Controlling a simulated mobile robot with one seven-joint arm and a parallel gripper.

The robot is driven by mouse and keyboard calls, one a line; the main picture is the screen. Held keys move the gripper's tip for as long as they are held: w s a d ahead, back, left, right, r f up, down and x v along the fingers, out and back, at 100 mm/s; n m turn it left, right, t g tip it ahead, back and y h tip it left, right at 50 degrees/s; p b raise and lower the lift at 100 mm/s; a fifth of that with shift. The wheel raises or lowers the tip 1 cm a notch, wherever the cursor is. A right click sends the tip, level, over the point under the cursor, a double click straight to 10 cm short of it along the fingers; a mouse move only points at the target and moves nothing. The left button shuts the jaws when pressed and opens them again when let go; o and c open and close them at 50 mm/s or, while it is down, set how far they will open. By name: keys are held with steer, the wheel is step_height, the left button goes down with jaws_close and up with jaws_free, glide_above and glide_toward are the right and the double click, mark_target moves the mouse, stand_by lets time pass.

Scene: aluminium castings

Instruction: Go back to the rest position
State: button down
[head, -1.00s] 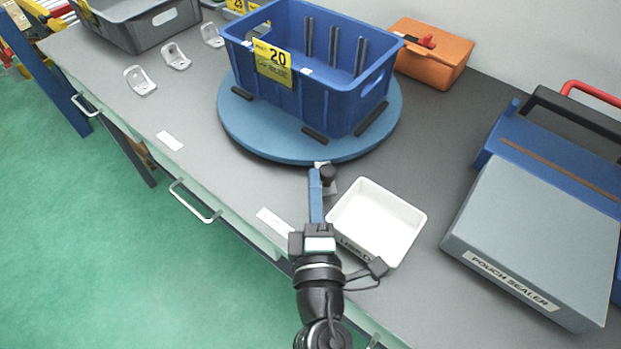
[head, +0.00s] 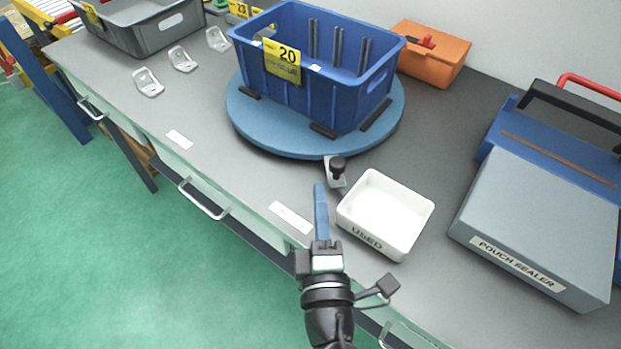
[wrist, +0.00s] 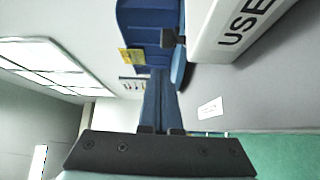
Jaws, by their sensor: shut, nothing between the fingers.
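My gripper (head: 320,187) is in the head view at the table's front edge, left of the white tray marked USED (head: 386,213). Its blue fingers are together with nothing between them. In the wrist view the shut fingers (wrist: 160,75) point toward the blue bin, and the USED tray (wrist: 225,30) is at the upper right. A small metal bracket with a black knob (head: 336,171) stands between the fingertips and the blue turntable, apart from the gripper as far as I can tell.
The blue bin numbered 20 (head: 330,100) stands on the blue turntable (head: 262,132). The grey pouch sealer (head: 540,225) is at the right. An orange box (head: 432,55) is behind. A grey bin (head: 145,30) and several metal brackets (head: 182,60) are at the far left. Drawer handles (head: 203,200) stick out in front.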

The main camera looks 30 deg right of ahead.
steer(key=s, duration=0.1)
steer(key=s+d, duration=0.1)
steer(key=s, duration=0.1)
steer(key=s+b, duration=0.1)
steer(key=shift+s+d+f, duration=0.2)
steer(key=shift+s+d, duration=0.2)
steer(key=shift+s, duration=0.6)
steer(key=shift+r, duration=0.15)
